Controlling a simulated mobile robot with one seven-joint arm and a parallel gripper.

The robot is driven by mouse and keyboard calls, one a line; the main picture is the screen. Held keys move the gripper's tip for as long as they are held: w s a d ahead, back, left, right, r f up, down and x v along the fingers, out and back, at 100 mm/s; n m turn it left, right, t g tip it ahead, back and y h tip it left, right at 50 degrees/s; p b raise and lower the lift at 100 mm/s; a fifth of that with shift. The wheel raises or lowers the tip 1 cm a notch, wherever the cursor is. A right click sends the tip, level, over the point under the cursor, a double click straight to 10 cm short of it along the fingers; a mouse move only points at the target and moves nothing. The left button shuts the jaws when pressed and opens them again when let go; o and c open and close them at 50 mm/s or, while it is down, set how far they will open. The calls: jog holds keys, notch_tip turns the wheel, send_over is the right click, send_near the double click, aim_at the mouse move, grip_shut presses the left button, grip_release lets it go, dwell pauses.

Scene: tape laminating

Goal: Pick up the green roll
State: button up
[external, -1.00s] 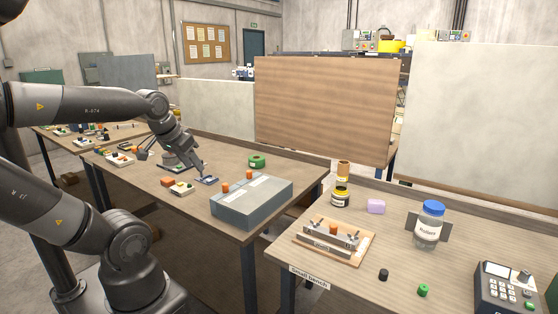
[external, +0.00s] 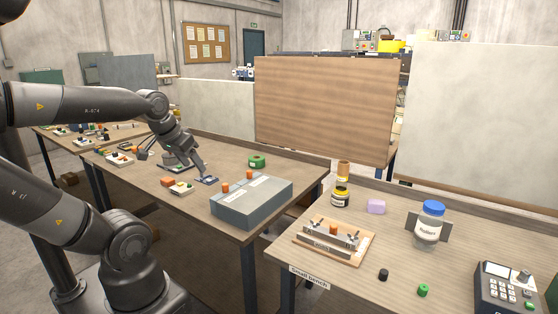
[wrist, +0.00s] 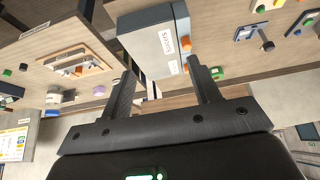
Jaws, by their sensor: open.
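The green roll (external: 257,161) is a short ring-shaped roll lying on the left workbench, behind the grey box, in the external view. In the wrist view the green roll (wrist: 217,74) shows just right of the right finger, partly hidden by it. My gripper (wrist: 160,68) is open, with nothing between its fingers. In the external view my arm reaches over the left workbench, with its end left of the green roll and apart from it.
A grey box (external: 250,205) with orange cylinders on it stands in front of the roll.

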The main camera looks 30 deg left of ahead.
jog(key=o, duration=0.9)
jog(key=w+a+r, duration=0.1)
jog(key=w+r, duration=0.1)
jog(key=w, duration=0.5)
jog(key=w+a+r, duration=0.1)
jog(key=w+r, duration=0.2)
jog(key=w, duration=0.3)
send_over(257, 161)
jog(key=s+a, duration=0.1)
jog(key=a, duration=0.1)
notch_tip(257, 161, down, 18)
jog(key=shift+a+f+g, duration=0.15)
jog(key=shift+f+g, duration=0.15)
jog(key=shift+g, duration=0.1)
jog(key=x, duration=1)
jog(key=shift+w+a+f, duration=0.1)
jog(key=shift+a+f, duration=0.2)
jog(key=shift+f, duration=0.05)
